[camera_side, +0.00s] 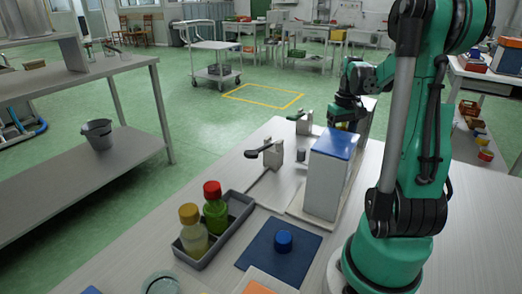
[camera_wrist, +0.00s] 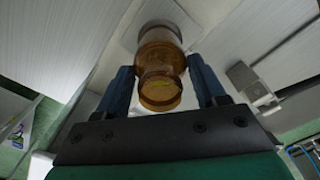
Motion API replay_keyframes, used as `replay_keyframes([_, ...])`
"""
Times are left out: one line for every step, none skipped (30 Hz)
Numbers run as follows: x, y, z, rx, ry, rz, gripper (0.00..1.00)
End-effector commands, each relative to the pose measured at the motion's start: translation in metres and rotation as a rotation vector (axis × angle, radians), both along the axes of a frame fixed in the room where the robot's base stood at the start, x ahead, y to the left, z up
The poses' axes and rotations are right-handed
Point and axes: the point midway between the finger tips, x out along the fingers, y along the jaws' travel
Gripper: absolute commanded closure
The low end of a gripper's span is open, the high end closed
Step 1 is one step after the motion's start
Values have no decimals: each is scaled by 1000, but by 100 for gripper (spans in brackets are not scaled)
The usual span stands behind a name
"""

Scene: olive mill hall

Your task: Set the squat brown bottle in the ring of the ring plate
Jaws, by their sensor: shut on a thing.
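The squat brown bottle (camera_wrist: 160,58) is amber and see-through, and sits between the two blue fingers of my gripper (camera_wrist: 161,75) in the wrist view. My gripper is shut on it. In the side view my gripper (camera_side: 346,108) is at the far end of the table, behind the white box, and the bottle is mostly hidden there. A pale plate (camera_wrist: 130,32) lies beyond the bottle in the wrist view. It may be the ring plate; the bottle covers its middle, so I cannot tell whether a ring surrounds the bottle or whether it touches down.
A white box with a blue top (camera_side: 330,170) stands near my gripper. Two lever stands (camera_side: 273,155) (camera_side: 304,122) are left of it. A grey tray (camera_side: 236,222) holds two capped bottles. A blue cap (camera_side: 283,240) sits on a dark blue mat (camera_side: 255,262).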

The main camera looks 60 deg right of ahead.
Motion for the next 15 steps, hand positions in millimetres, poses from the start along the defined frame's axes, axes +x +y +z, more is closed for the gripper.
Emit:
replay_keyframes([0,0,0,0,0,0,70])
replay_keyframes([0,0,0,0,0,0,70])
replay_keyframes([0,0,0,0,0,0,70])
replay_keyframes([0,0,0,0,0,0,70])
replay_keyframes([0,0,0,0,0,0,70])
replay_keyframes([0,0,0,0,0,0,70])
replay_keyframes([0,0,0,0,0,0,70])
replay_keyframes([0,0,0,0,0,0,70])
replay_keyframes([0,0,-1,0,0,0,70])
replay_keyframes([0,0,-1,0,0,0,70])
replay_keyframes([0,0,-2,0,0,0,70])
replay_keyframes([0,0,-3,0,0,0,70])
replay_keyframes([0,0,-4,0,0,0,70])
replay_keyframes([0,0,-4,0,0,0,70])
replay_keyframes([0,0,-6,0,0,0,70])
